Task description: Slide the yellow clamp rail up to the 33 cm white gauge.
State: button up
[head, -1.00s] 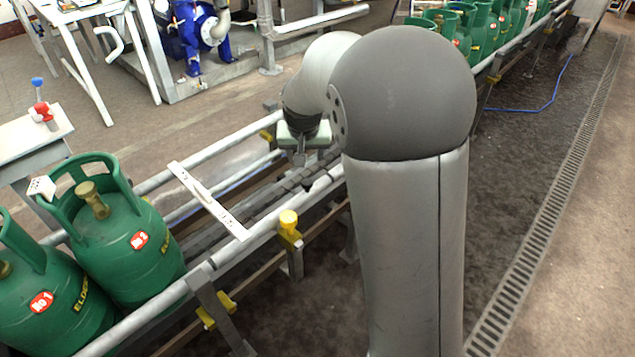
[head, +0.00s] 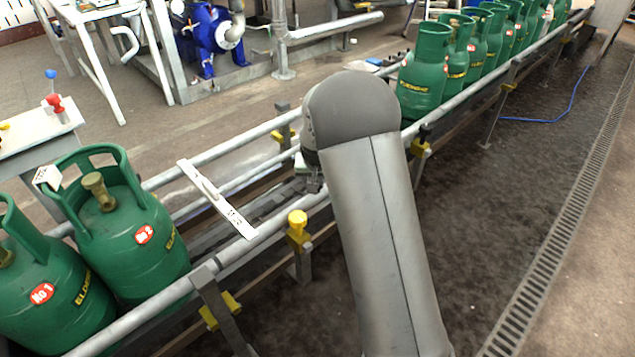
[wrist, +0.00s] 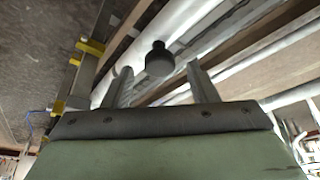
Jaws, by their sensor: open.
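The white gauge (head: 216,200) is a flat bar with dark markings. It lies slanted across the conveyor, its near end on the near grey tube rail (head: 225,259). A yellow clamp knob (head: 297,222) stands at that rail, right of the gauge. I cannot tell for certain which rail is the yellow clamp rail. My gripper is mostly hidden behind my arm in the head view. In the wrist view my gripper (wrist: 160,75) is open, its two fingers spread. A dark round knob (wrist: 160,60) shows between them; I cannot tell whether they touch it.
Two green gas cylinders (head: 128,235) stand at the left, and several more (head: 425,72) stand in a row at the back right. A white table (head: 35,135) is at the left. Yellow clamps (wrist: 90,47) also show in the wrist view. The floor right of the conveyor is open.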

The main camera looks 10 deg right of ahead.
jog(key=shift+w+f, duration=0.25)
jog(key=shift+f, duration=0.45)
grip_shut()
jog(key=shift+w+a, duration=0.45)
jog(key=shift+w, duration=0.25)
jog(key=shift+w+a, duration=0.4)
jog(key=shift+w, duration=0.3)
jog(key=shift+r, duration=0.1)
grip_release()
jog(key=p+v, duration=0.3)
jog(key=v, duration=1.4)
jog(key=shift+s, duration=0.25)
